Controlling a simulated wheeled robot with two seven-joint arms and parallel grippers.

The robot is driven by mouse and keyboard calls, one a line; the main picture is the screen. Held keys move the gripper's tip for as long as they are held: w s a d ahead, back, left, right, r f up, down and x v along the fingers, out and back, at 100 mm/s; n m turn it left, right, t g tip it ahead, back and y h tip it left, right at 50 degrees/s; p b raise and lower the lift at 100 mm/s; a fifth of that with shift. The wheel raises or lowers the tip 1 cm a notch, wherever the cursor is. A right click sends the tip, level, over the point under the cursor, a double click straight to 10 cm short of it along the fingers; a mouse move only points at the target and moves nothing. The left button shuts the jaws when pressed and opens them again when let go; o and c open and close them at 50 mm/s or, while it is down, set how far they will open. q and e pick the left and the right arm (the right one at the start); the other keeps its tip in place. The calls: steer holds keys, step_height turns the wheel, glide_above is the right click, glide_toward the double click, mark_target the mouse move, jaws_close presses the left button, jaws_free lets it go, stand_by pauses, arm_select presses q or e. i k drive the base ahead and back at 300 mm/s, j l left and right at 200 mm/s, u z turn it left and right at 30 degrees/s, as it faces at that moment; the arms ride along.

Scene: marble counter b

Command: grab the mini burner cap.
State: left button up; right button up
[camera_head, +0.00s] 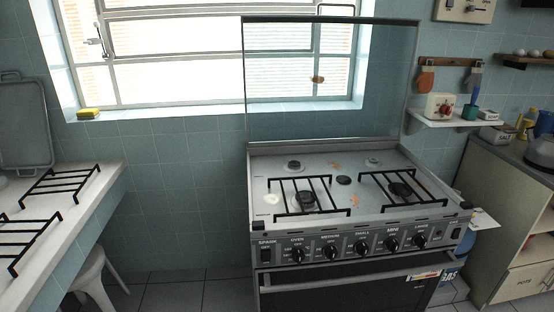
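The stove (277,211) stands in the middle of the camera_head view with its glass lid raised. Several burners show on its white top. Larger dark burners lie under the left grate (307,198) and the right grate (400,189). Two more burners, back left (294,165) and back right (373,161), are uncovered by grates. One front knob is labelled MINI (392,244); I cannot tell for certain which cap belongs to it. Neither of my grippers is in view.
Two black grates, one farther back (60,185) and one nearer (28,232), lie on the left counter (95,199). A white stool (92,276) stands below it. A shelf (452,120) with small items hangs right of the stove. A cabinet (510,210) stands at the right.

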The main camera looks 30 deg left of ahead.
mark_target(293, 163)
steer(key=u, duration=0.9)
steer(key=i+j+z, duration=0.2)
steer(key=i, duration=0.35)
steer(key=i+j+z, duration=0.2)
steer(key=i+j, duration=0.3)
